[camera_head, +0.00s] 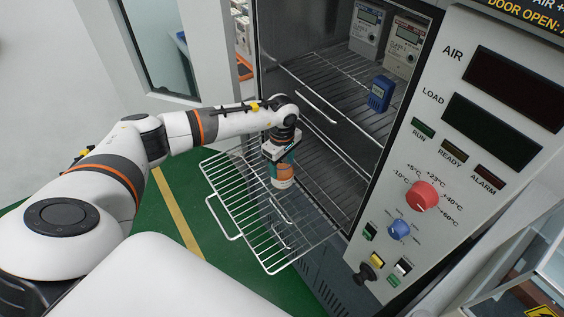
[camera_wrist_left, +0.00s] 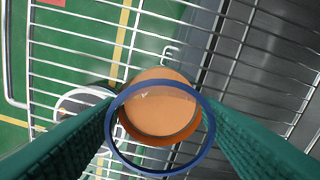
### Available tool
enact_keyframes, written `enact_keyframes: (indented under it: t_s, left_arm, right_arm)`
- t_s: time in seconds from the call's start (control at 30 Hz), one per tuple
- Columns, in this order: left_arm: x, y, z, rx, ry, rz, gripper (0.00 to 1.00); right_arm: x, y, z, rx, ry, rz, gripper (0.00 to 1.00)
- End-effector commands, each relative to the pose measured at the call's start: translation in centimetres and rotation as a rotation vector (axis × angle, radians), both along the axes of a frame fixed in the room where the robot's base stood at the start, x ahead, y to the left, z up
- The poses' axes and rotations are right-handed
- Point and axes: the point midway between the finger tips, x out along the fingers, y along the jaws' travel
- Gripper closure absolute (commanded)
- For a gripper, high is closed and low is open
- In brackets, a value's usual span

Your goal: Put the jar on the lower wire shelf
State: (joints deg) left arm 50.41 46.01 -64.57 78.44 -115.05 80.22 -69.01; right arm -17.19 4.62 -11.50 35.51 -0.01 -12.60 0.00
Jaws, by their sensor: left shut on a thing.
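The jar (camera_head: 282,176) is pale with an orange part, held below my left gripper (camera_head: 281,157). In the left wrist view the jar (camera_wrist_left: 160,105) shows from above, with a blue ring around an orange round inside. The green finger pads (camera_wrist_left: 160,125) sit on both sides of it, shut on it. The lower wire shelf (camera_head: 226,194) is pulled out of the open chamber. The jar is upright over this shelf; I cannot tell whether its base touches the wires. My right gripper is not in view.
The upper wire shelf (camera_head: 313,78) holds a blue device (camera_head: 380,93) and two meters (camera_head: 368,26) inside the chamber. The control panel (camera_head: 447,150) stands to the right. The pulled-out shelf looks bare around the jar, above the green floor (camera_head: 183,190).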

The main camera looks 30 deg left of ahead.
Motion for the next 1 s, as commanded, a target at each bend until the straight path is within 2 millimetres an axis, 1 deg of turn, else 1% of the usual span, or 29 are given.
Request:
enact_keyframes:
  t_s: [0.07, 0.1, 0.17, 0.2, 0.47, 0.57, 0.63, 0.77, 1.0]
  left_arm:
    - [0.0, 0.0, -0.3, 0.000, -0.001, 0.000, 0.72]
    - [0.0, 0.0, -0.2, 0.000, 0.000, 0.000, 0.36]
    - [0.0, 0.0, -0.2, 0.000, 0.000, 0.000, 0.26]
    - [0.0, 0.0, -0.2, 0.000, 0.000, 0.000, 0.19]
    - [0.0, 0.0, -0.1, 0.000, 0.000, 0.000, 0.19]
    - [0.0, 0.0, 0.3, 0.000, 0.000, 0.000, 0.19]
    - [0.1, 0.0, 0.8, -0.001, -0.004, 0.000, 0.19]
    - [0.1, 0.1, 3.0, 0.000, -0.006, 0.000, 0.19]
    - [0.1, 0.0, 8.3, 0.000, -0.006, 0.000, 0.19]
  right_arm:
    - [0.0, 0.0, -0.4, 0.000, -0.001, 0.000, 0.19]
    - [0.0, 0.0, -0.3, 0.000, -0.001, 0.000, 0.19]
    - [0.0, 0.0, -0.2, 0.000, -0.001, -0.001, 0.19]
    - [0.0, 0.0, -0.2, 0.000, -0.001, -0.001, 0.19]
    - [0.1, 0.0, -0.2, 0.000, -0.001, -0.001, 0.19]
    - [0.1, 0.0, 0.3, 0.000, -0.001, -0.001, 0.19]
    - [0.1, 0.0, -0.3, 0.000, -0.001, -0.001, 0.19]
    - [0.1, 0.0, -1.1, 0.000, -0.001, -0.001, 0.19]
    - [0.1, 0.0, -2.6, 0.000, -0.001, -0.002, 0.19]
